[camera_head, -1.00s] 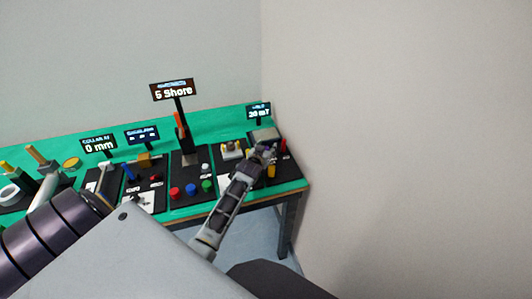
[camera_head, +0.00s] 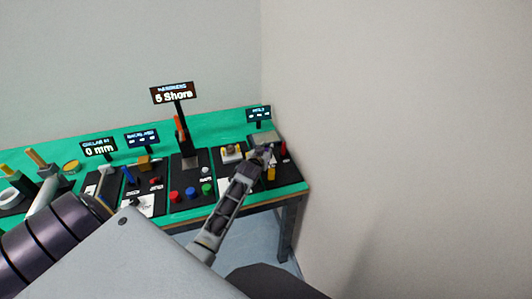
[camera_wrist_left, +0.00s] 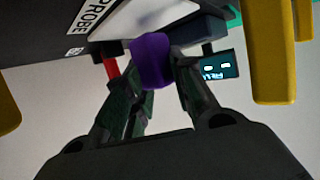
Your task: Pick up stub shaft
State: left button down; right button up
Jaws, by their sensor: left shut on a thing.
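My left gripper (camera_head: 264,153) is over the rightmost station of the green table, beside a small sign with dashes. In the left wrist view, my left gripper (camera_wrist_left: 153,75) is shut on a short, rounded purple piece (camera_wrist_left: 152,60) between its fingertips. The piece may be the stub shaft, but I cannot tell for sure. In the head view the fingers hide it. My right gripper is in neither view.
The green table (camera_head: 285,190) carries several dark station panels. The "5 Shore" sign (camera_head: 171,93) stands on a post. A yellow post (camera_head: 271,173) is close to my gripper; yellow posts (camera_wrist_left: 275,60) also flank it in the wrist view. A wall rises at right.

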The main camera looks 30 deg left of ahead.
pick_arm(q)
notch_tip(320, 180, up, 9)
dwell(0.5)
dwell(0.4)
